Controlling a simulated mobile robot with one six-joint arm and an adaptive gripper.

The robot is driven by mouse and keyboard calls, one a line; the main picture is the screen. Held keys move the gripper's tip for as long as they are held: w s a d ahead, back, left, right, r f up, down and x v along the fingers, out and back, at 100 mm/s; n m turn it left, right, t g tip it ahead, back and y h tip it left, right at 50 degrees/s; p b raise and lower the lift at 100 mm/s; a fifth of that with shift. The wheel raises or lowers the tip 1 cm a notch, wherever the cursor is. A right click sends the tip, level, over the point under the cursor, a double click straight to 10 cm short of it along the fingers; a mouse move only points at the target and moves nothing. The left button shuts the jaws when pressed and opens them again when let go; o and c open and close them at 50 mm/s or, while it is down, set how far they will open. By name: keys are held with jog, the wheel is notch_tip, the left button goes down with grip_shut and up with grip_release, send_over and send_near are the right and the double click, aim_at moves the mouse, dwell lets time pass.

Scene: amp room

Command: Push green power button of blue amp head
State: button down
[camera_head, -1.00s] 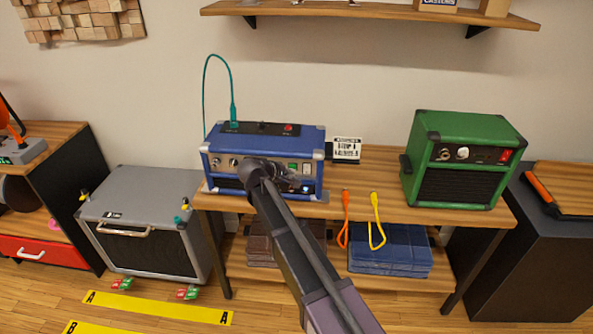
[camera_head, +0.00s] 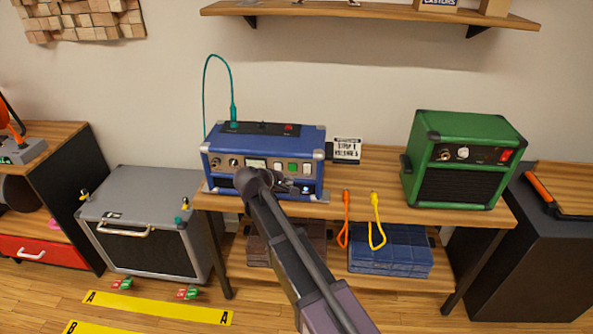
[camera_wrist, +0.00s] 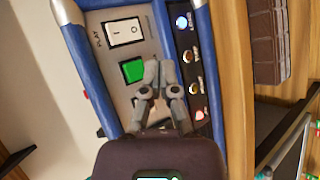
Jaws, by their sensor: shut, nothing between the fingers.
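The blue amp head (camera_head: 262,140) stands on a wooden table. Its green power button (camera_head: 293,168) is on the grey front panel, beside a white rocker switch (camera_head: 306,168). In the wrist view the green button (camera_wrist: 132,71) lies just left of the tips of my gripper (camera_wrist: 158,66), and the white switch (camera_wrist: 124,32) lies beyond it. My gripper is shut and empty, in front of the panel. I cannot tell whether its tips touch the panel.
A green amp (camera_head: 464,160) stands to the right on the same table (camera_head: 375,165). An orange cable (camera_head: 345,220) and a yellow cable (camera_head: 376,222) hang at the table's front. A teal cable (camera_head: 232,108) plugs into the blue amp's top. A grey amp (camera_head: 143,225) is at left.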

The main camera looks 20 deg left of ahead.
jog(key=shift+s+d, duration=0.25)
jog(key=shift+s, duration=0.85)
